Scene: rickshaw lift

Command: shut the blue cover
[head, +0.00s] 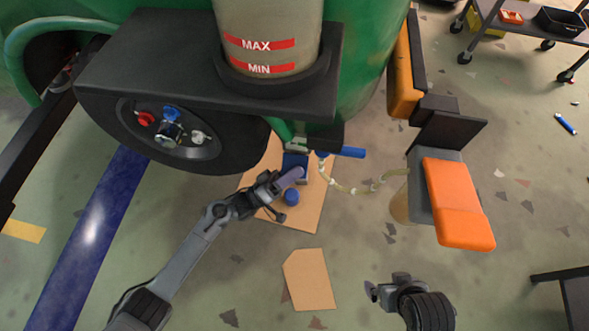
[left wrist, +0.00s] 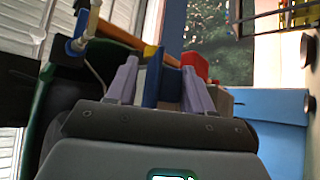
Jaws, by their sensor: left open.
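A dark blue part (head: 294,160), which looks like the blue cover, sits under the green machine, over a brown cardboard sheet. Its hinge and how far it stands open are hidden. My left gripper (head: 290,178) reaches in at its near side, with pale lilac fingers open. In the left wrist view, a blue upright plate (left wrist: 152,78) shows between the fingers of the left gripper (left wrist: 158,85); I cannot tell whether they touch it. A round blue cap (head: 291,197) is just below the gripper. My right gripper (head: 371,291) is at lower right, apart from these; its jaw opening is unclear.
A blue lever (head: 345,152) and a pale hose (head: 345,187) lie right of the blue part. The machine's black shelf (head: 150,65) overhangs from above. An orange-and-grey unit (head: 458,205) stands at right. A loose cardboard piece (head: 309,280) lies on open floor.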

